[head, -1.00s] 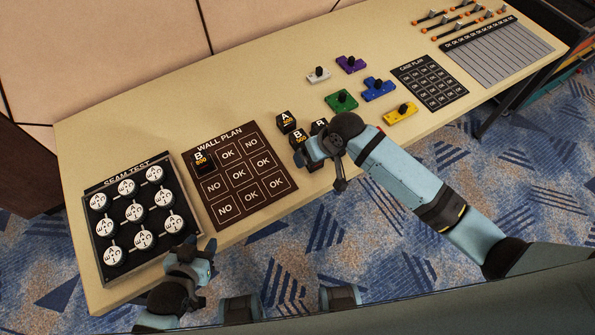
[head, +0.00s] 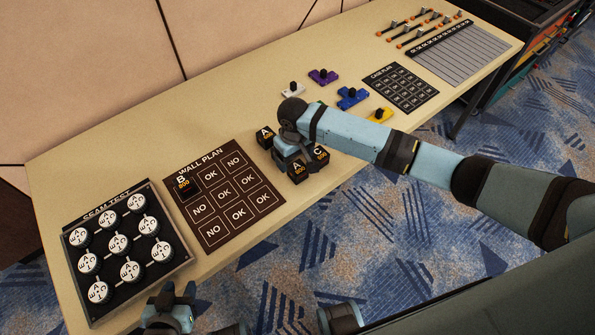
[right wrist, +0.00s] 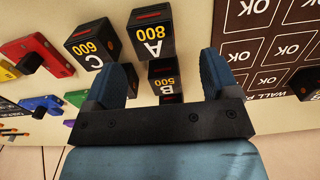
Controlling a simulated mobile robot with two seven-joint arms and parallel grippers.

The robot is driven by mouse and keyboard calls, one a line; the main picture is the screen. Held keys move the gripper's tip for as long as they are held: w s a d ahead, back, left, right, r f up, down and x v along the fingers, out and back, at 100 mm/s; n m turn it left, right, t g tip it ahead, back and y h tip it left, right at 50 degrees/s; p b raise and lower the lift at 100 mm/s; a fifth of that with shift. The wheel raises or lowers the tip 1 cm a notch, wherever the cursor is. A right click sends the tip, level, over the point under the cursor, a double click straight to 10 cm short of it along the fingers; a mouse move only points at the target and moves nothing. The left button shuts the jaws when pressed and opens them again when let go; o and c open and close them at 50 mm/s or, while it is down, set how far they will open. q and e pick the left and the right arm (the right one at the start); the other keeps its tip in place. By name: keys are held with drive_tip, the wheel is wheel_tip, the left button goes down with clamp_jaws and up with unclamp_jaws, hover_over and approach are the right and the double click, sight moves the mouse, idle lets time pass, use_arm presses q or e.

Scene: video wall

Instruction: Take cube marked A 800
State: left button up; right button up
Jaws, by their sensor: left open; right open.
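The cube marked A 800 (right wrist: 150,36) is black with a yellow label and stands on the table at the top of the right wrist view. In the head view, a cube marked A (head: 297,171) near the table's front edge appears to be it. My right gripper (head: 286,153) is open above the cube group, partly hiding it. In the right wrist view, the gripper (right wrist: 165,75) has cube B 500 (right wrist: 162,70) in line between its fingers, with A 800 beyond. No cube is visibly gripped. My left gripper (head: 170,306) is open at the bottom, away from the cubes.
Cube C 600 (right wrist: 93,50) stands close beside A 800. Another A cube (head: 265,136) is behind. Cube B 800 (head: 185,187) is on the wall plan board (head: 218,198). Coloured knobbed pieces, such as a blue one (head: 352,97), lie to the right. Bare table lies behind the group.

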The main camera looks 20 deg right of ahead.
sight(298, 167)
drive_tip(key=f, duration=0.5)
drive_tip(key=shift+s+d+f, duration=0.15)
drive_tip(key=shift+d+f, duration=0.2)
drive_tip(key=shift+d, duration=0.05)
drive_tip(key=c, duration=1)
